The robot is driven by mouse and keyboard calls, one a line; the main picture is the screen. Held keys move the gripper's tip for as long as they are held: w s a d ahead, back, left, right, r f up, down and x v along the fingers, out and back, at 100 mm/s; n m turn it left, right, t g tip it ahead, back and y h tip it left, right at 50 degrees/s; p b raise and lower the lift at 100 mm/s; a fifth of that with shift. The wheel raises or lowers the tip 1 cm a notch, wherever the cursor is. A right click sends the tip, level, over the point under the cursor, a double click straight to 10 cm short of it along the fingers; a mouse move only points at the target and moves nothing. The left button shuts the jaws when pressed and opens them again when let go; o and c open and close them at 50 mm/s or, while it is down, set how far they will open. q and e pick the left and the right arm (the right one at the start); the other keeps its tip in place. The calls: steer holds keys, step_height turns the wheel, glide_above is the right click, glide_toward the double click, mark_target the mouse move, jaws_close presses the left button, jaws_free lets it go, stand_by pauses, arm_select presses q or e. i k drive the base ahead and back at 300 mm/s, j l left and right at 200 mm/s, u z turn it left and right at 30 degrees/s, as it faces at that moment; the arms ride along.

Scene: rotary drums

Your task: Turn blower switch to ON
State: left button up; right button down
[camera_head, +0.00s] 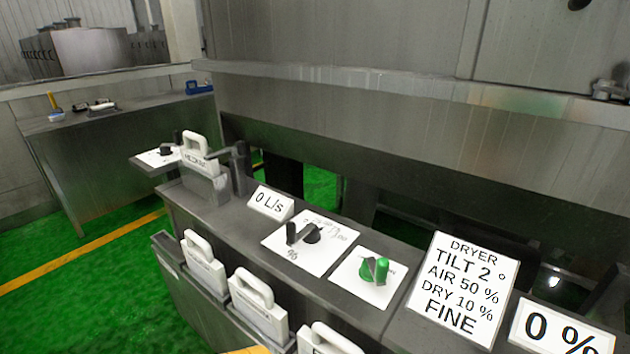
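A green rotary switch (375,270) sits on a white label plate (350,290) on the grey console. The print on its plate is too small to read, so I cannot tell for sure that it is the blower switch or which position it is in. To its left a black knob (304,235) stands on a white plate (284,247) with a number scale and a "%" mark. Another black knob (166,150) sits on a small white plate at the far left end. Neither of my grippers is in view.
A white sign (464,287) reads "DRYER TILT 2°, AIR 50 %, DRY 10 %, FINE". Other signs read "0 L/s" (271,202) and "0 %" (562,331). White-handled cards (258,300) stand along the console front. A steel table (120,120) stands at the back left; green floor lies between.

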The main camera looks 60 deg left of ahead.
mark_target(371, 270)
steer(key=k+j+u, duration=0.1)
steer(key=u, duration=1.3)
